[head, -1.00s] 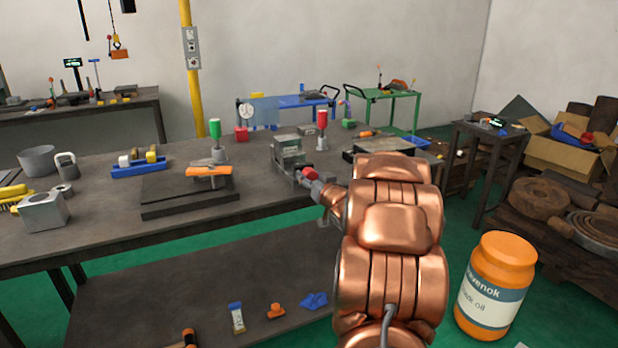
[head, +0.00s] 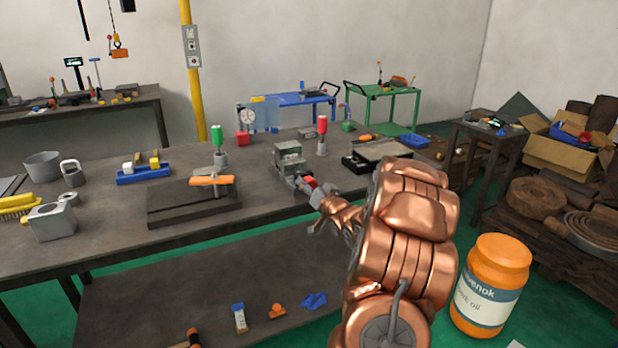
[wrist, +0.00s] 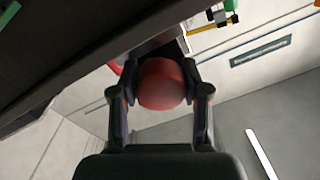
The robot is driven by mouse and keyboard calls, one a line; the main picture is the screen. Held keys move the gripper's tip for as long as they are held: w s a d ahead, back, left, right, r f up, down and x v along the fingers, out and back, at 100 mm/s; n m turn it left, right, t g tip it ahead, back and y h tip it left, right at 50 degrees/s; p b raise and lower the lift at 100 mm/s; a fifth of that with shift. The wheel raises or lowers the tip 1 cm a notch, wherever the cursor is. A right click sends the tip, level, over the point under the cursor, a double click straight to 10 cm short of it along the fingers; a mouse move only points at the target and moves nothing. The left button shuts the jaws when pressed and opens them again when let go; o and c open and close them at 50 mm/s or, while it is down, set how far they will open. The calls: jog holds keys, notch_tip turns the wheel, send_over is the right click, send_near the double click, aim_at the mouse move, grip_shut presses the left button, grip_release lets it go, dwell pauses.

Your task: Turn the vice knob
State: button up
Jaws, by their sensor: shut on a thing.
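The vice (head: 289,160) is a small grey block-like device near the front edge of the long workbench in the head view. Its red knob (head: 309,183) faces the bench's front edge, and my gripper is at it, partly hidden by my copper-coloured arm. In the wrist view the round red knob (wrist: 161,84) sits between the two dark fingers of my gripper (wrist: 161,98). The fingers are shut on it from both sides. The vice body is mostly out of sight in the wrist view, where only a dark edge shows behind the knob.
The workbench (head: 90,236) also holds a dark plate with an orange-handled tool (head: 212,181), a green-topped bottle (head: 217,136), a red-topped bottle (head: 322,126) close behind the vice and a black tray (head: 357,164) to its right. An orange jar (head: 493,262) stands at the right.

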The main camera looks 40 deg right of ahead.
jog(key=shift+r+m, duration=0.1)
jog(key=shift+m, duration=0.2)
jog(key=o, duration=1.1)
jog(key=shift+o, duration=0.2)
jog(key=shift+s, duration=0.1)
jog(key=v, duration=1.1)
jog(key=shift+s, duration=0.35)
jog(key=shift+a, duration=0.1)
